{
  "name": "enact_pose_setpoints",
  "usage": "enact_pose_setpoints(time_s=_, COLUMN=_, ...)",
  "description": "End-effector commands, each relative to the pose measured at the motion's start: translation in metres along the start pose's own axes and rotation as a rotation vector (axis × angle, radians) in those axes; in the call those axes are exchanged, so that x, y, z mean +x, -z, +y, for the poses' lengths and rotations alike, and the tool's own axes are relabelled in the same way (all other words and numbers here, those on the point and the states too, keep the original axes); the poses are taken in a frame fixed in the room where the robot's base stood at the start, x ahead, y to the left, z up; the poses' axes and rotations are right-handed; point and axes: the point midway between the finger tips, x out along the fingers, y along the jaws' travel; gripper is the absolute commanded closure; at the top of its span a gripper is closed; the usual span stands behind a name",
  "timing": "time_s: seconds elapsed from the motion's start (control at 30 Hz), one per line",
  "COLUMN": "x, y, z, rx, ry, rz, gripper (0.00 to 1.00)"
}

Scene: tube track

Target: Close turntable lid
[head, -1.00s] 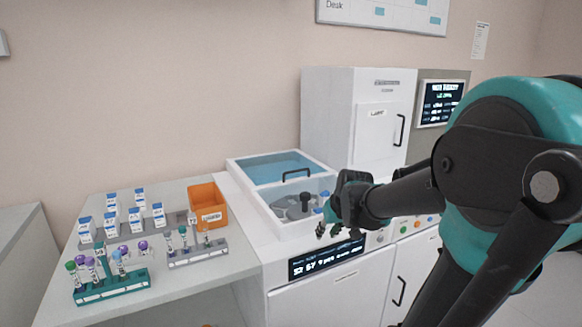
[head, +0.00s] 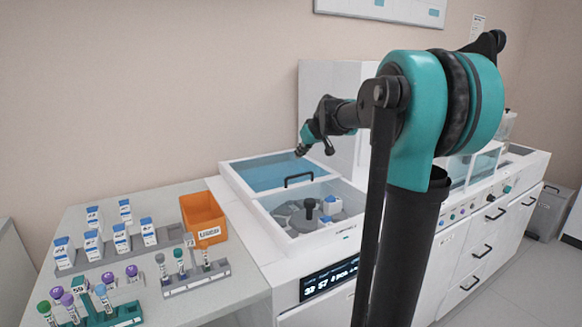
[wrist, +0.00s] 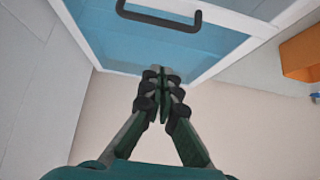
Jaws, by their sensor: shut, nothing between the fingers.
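The turntable lid (head: 258,173) is a blue-tinted pane in a white frame, lying over the back half of the white machine's top opening. Its black bar handle (head: 299,180) is at the lid's front edge. The front half is uncovered and shows the grey turntable (head: 285,212) with a dark central knob and a blue-and-white item. My gripper (head: 300,152) is above the lid's back edge, shut and empty, apart from the handle. In the wrist view the shut fingertips (wrist: 160,74) overlap the lid's frame edge, with the handle (wrist: 158,18) beyond them.
An orange bin (head: 203,216) stands left of the machine on a grey table with several tube racks and blue-capped bottles. A tall white cabinet (head: 335,85) rises behind the machine, close to my gripper. The beige wall is behind. The space above the opening is clear.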

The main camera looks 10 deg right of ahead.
Motion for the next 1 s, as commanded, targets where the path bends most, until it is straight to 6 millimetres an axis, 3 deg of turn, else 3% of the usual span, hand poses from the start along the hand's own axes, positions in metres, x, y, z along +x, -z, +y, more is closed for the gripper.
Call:
enact_pose_setpoints(time_s=0.17, x=0.013, y=0.003, z=0.002, rx=-0.003, ry=-0.001, rz=0.004, gripper=1.00)
enact_pose_setpoints(time_s=0.7, x=0.102, y=0.002, z=0.002, rx=-0.002, ry=-0.002, rz=0.003, gripper=1.00)
enact_pose_setpoints(time_s=1.0, x=0.081, y=-0.027, z=0.003, rx=0.000, ry=-0.004, rz=0.003, gripper=1.00)
